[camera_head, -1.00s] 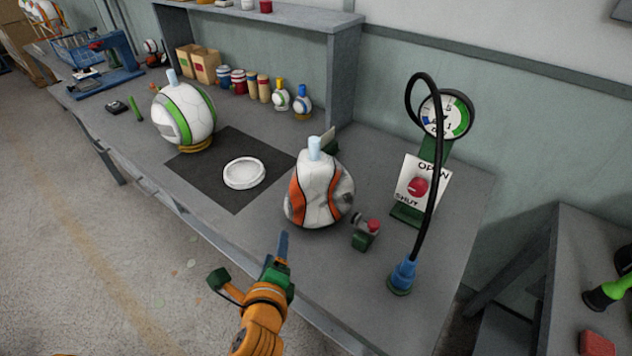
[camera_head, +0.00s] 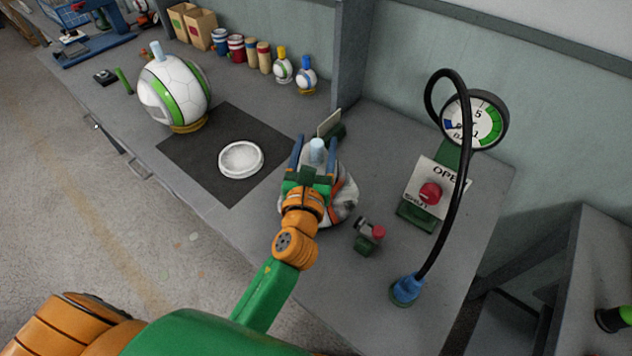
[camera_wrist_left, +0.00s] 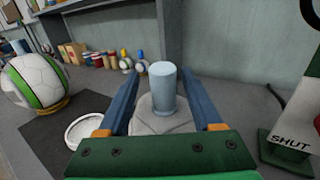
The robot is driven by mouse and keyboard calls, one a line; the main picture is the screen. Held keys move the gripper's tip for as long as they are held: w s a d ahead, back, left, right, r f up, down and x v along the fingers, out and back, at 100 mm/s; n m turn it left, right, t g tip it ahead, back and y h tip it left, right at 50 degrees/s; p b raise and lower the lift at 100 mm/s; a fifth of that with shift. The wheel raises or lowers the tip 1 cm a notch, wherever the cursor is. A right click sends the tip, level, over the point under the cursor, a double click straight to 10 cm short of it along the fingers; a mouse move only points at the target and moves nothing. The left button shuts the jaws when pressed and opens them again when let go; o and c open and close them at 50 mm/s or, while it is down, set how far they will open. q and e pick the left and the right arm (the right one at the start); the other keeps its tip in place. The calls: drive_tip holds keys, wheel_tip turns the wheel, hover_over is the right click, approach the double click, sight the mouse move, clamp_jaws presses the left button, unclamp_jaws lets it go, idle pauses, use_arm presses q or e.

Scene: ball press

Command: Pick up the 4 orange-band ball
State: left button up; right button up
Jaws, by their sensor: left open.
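The orange-band ball (camera_head: 343,200) is white with orange and dark bands and looks slack. It stands on the bench right of the dark mat, mostly hidden behind my left gripper (camera_head: 314,150) in the head view. A pale blue plug (camera_head: 317,150) sticks up from its top; the plug also shows in the wrist view (camera_wrist_left: 163,88). My left gripper (camera_wrist_left: 163,95) is open, its two blue fingers on either side of the plug with gaps to it. My right gripper is not in view.
A white dish (camera_head: 241,159) lies on the dark mat (camera_head: 205,160). A green-band ball (camera_head: 175,92) stands behind left. A small red-knobbed valve (camera_head: 370,235) is close right of the ball. A gauge (camera_head: 475,120), OPEN/SHUT panel (camera_head: 437,190) and black hose (camera_head: 456,200) stand farther right.

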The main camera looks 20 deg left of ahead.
use_arm(q)
drive_tip(key=shift+s+r, duration=0.1)
drive_tip(key=shift+s, duration=0.15)
drive_tip(key=c, duration=0.4)
clamp_jaws()
idle(0.7)
